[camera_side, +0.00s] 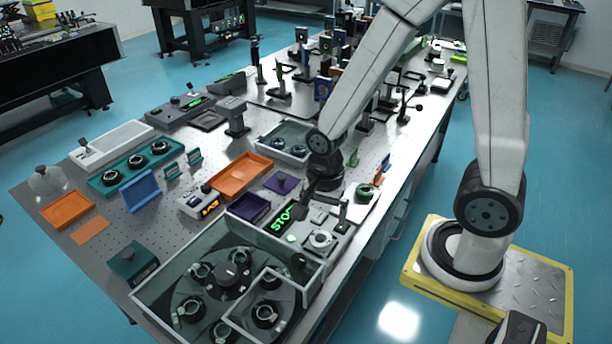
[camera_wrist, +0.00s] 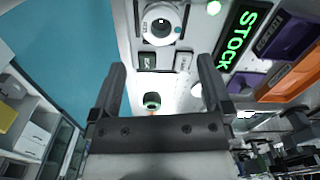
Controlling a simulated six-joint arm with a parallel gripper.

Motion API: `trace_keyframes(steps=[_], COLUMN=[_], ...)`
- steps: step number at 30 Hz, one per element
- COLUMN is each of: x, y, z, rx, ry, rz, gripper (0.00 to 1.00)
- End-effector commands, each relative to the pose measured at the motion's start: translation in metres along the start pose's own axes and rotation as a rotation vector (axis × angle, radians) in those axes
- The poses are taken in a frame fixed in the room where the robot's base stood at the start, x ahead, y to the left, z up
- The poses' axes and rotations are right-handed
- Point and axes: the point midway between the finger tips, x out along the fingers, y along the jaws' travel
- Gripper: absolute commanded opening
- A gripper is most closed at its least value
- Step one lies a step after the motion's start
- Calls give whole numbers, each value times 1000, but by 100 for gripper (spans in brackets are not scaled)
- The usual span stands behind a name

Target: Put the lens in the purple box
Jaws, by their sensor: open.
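The purple box (camera_side: 248,207) is a small open tray left of the lit STOCK sign; in the wrist view a purple box (camera_wrist: 268,34) shows at the upper right. A small green-rimmed round piece (camera_wrist: 152,100), perhaps the lens, shows between my fingers in the wrist view, apart from them. In the side view a small green upright holder (camera_side: 342,215) stands at the table's right edge; I cannot tell if it is the same piece. My gripper (camera_wrist: 162,78) is open and empty above the stock area. In the side view my gripper (camera_side: 308,203) is dark and its fingertips are hard to make out.
The STOCK sign (camera_side: 281,218) lies beside a white ringed device (camera_side: 321,240). A purple flat piece (camera_side: 281,182) and an orange tray (camera_side: 240,176) lie behind the purple box. A large clear-walled bin (camera_side: 155,296) stands in front. Tall optical mounts crowd the far table.

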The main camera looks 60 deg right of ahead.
Motion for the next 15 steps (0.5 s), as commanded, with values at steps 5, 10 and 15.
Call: trace_keyframes(steps=[5,10,15], x=[12,18,18], y=[0,0,0], z=[0,0,0], rx=[-1,-1,-1], ry=[0,0,0], rz=[2,0,-1], gripper=[100,100,100])
